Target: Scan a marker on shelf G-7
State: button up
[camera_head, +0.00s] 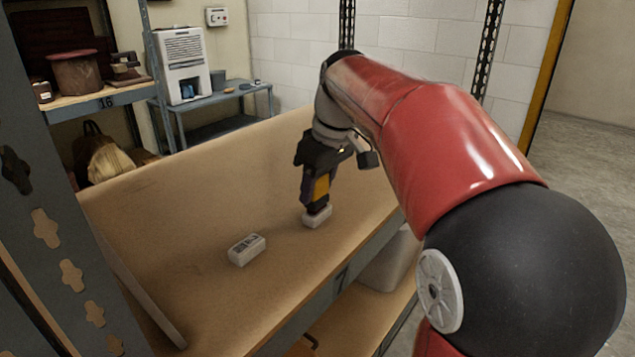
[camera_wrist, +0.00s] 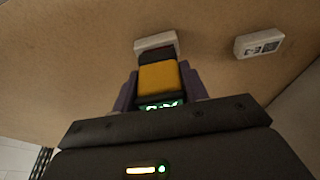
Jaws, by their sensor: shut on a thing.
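My gripper (camera_head: 317,170) is shut on a yellow and black hand scanner (camera_head: 321,189), held nose down over the shelf board. In the wrist view the scanner (camera_wrist: 158,78) sits between the gripper's fingers, with a lit green display that I cannot read clearly. A small white marker block (camera_head: 317,217) lies right under the scanner's nose; I cannot tell whether they touch. The scanner partly hides this block in the wrist view (camera_wrist: 143,44). A second white marker block (camera_head: 246,250), with a dark printed label, lies nearer on the brown shelf (camera_head: 185,225), whose front edge reads 7.
A grey perforated post (camera_head: 50,230) and a low board (camera_head: 140,290) stand at the left. A lower shelf holds a pale bin (camera_head: 388,265). Behind are shelf 16 (camera_head: 105,100) and a white appliance (camera_head: 185,65). Most of the shelf board is bare.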

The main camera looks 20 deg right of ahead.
jog(key=shift+r+p, duration=2.65)
jog(key=shift+r, duration=0.8)
jog(key=shift+d, duration=0.15)
